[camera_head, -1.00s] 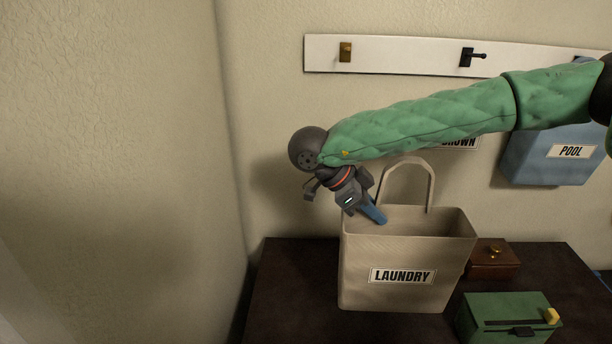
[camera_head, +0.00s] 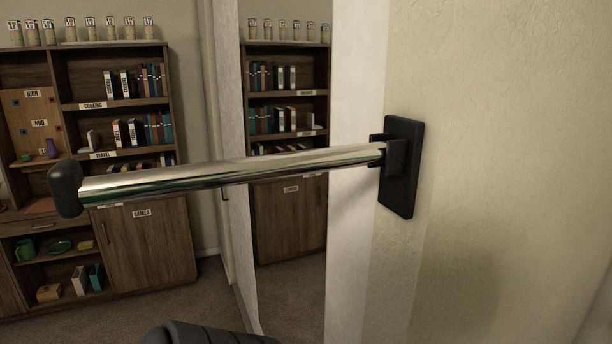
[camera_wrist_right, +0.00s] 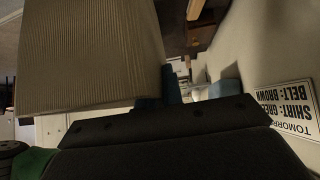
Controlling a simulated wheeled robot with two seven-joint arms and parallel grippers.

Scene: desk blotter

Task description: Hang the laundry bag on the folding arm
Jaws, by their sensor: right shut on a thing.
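The folding arm (camera_head: 235,170) shows in the head view as a shiny chrome bar with a black end cap at its left end. It sticks out to the left from a black wall bracket (camera_head: 402,167), and nothing hangs on it. The beige laundry bag (camera_wrist_right: 90,60) fills the upper left of the right wrist view; its label and handles cannot be made out there. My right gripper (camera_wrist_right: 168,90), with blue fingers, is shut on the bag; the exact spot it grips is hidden. The bag and right gripper are outside the head view. My left gripper is not in view.
A wooden bookcase (camera_head: 120,130) with books and jars stands at the back left. A tall mirror-like panel (camera_head: 285,220) beside the bracket shows similar shelves. A notice sign (camera_wrist_right: 288,108) is at the right of the wrist view. Space around the bar looks clear.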

